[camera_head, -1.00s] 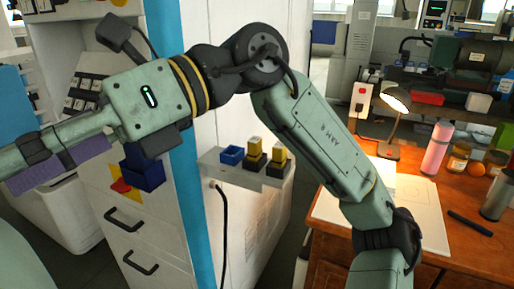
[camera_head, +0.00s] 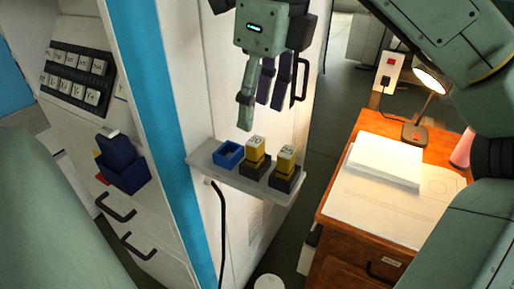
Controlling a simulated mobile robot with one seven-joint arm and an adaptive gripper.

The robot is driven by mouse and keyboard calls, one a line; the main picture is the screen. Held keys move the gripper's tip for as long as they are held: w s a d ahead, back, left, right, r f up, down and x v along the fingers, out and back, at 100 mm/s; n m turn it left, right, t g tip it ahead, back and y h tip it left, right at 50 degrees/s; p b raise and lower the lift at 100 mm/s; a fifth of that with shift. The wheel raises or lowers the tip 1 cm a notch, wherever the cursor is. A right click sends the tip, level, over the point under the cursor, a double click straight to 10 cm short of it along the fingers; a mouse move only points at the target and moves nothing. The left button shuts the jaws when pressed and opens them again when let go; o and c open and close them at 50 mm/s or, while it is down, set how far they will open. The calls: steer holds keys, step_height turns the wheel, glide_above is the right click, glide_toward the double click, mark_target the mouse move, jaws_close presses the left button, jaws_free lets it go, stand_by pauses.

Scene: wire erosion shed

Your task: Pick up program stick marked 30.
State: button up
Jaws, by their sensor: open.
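Two yellow program sticks stand upright in black holders on a small grey shelf (camera_head: 200,158). The left stick (camera_head: 256,150) and the right stick (camera_head: 286,160) have small marks on their pale tops. The marks are too small to read surely, so I cannot tell which is 30. A blue holder (camera_head: 229,155) at the shelf's left end looks empty. My gripper (camera_head: 259,112) points down, open and empty, above the shelf and apart from both sticks, nearest the left one.
A white cabinet with a blue stripe (camera_head: 165,110) stands left of the shelf. It carries a black keypad (camera_head: 78,75), a dark blue block in a holder (camera_head: 125,170) and drawer handles. A black cable (camera_head: 221,230) hangs below the shelf. A wooden desk (camera_head: 345,240) with papers and a lit lamp (camera_head: 428,85) is at right.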

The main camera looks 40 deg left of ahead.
mark_target(256, 140)
steer(key=shift+a+f+p, duration=0.2)
steer(key=shift+f+p, duration=0.3)
steer(key=shift+f, duration=1.5)
steer(key=shift+a+f+p, duration=0.2)
steer(key=shift+f+p, duration=0.3)
steer(key=shift+f, duration=1.45)
steer(key=shift+c, duration=0.6)
jaws_close()
